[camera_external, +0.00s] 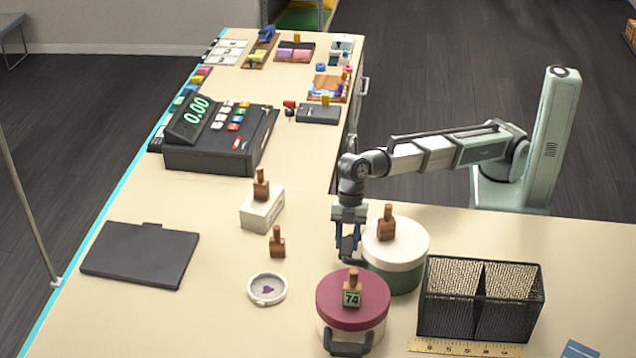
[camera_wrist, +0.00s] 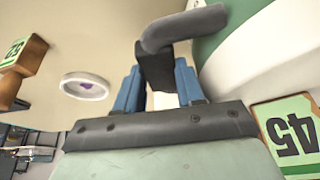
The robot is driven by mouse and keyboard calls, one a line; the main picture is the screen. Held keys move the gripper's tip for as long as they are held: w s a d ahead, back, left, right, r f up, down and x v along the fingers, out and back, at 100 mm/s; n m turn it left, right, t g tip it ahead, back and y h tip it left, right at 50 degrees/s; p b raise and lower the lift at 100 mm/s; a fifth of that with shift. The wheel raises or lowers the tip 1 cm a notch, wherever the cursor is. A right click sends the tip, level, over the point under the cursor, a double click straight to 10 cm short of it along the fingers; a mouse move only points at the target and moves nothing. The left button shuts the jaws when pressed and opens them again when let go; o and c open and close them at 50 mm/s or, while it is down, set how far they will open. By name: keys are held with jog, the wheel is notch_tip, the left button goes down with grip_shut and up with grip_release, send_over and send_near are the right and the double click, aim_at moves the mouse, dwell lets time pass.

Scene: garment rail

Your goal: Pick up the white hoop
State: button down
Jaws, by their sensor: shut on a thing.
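The white hoop (camera_external: 267,289) lies flat on the cream counter, with a small purple mark showing inside it. It also shows in the wrist view (camera_wrist: 87,85) at the left, apart from my fingers. My gripper (camera_external: 348,243) is to the right of the hoop and farther back, beside the round box with a white lid and green side (camera_external: 395,250). In the wrist view my blue fingers (camera_wrist: 158,80) are shut on a dark grey handle (camera_wrist: 183,30) at that box's side.
A maroon-lidded round box (camera_external: 340,295) with a wooden stamp tagged 74 stands right of the hoop. A wooden stamp (camera_external: 277,245) stands behind the hoop. A black mesh basket (camera_external: 450,310) is at the right. A dark flat board (camera_external: 140,255) lies left. Counter in front of the board is clear.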

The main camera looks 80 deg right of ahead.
jog(key=c, duration=0.7)
grip_release()
jog(key=shift+f, duration=0.1)
jog(key=v, duration=1.1)
jog(key=shift+r, duration=0.25)
jog(key=shift+d+r, duration=0.15)
jog(key=shift+r, duration=0.2)
jog(key=shift+c, duration=2.4)
